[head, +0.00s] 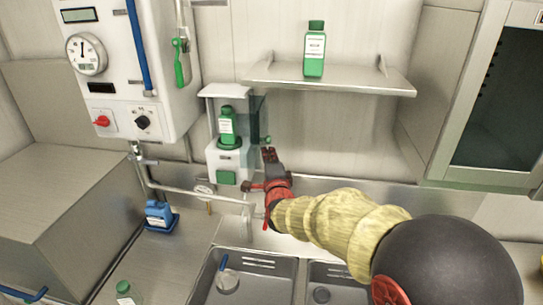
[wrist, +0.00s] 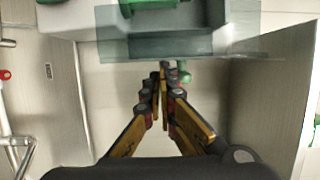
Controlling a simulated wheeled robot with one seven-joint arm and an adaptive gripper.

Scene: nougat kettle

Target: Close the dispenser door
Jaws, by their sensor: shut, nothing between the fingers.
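The white dispenser (head: 222,160) is mounted on the back wall, with a green bottle (head: 227,124) standing inside it. Its clear, greenish door (head: 257,122) stands open, swung out at the dispenser's right side. A small green knob (head: 267,140) sits on the door. In the wrist view the door (wrist: 120,45) spans the top middle, and the knob (wrist: 185,77) shows just right of the fingertips. My gripper (head: 269,154) is shut and empty, just below the door and close to the knob. I cannot tell whether the fingers touch either one.
A wall shelf (head: 330,84) with another green bottle (head: 315,50) is at the upper right. A control box (head: 130,70) hangs at the left. Sinks (head: 245,279) lie below my arm.

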